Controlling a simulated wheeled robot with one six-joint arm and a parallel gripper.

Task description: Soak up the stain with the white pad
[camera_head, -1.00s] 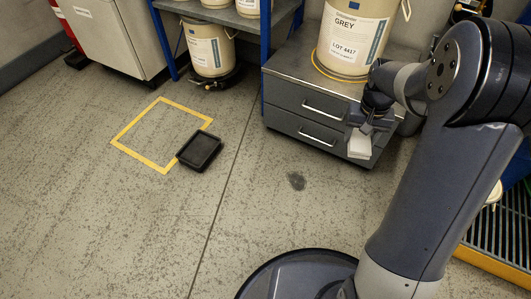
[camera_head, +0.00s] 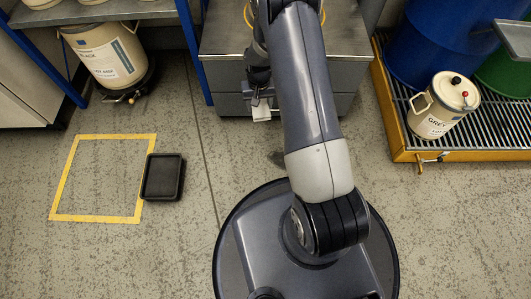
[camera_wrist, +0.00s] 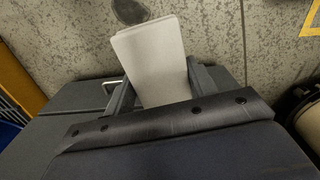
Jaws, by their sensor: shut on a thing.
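My gripper (camera_head: 261,96) is shut on the white pad (camera_head: 262,113) and holds it above the floor in front of the grey drawer cabinet. In the wrist view the pad (camera_wrist: 152,55) sticks out between the two fingers. The stain (camera_head: 277,157) is a small dark spot on the grey floor. My arm partly covers it in the head view. Pad and stain are apart.
A black tray (camera_head: 149,192) lies at the right edge of a yellow floor square (camera_head: 66,181). The drawer cabinet (camera_head: 227,42) stands behind my gripper. At right, a yellow-edged grate (camera_head: 400,150) bears a grey-labelled pail (camera_head: 437,118) and drums. Floor between tray and stain is clear.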

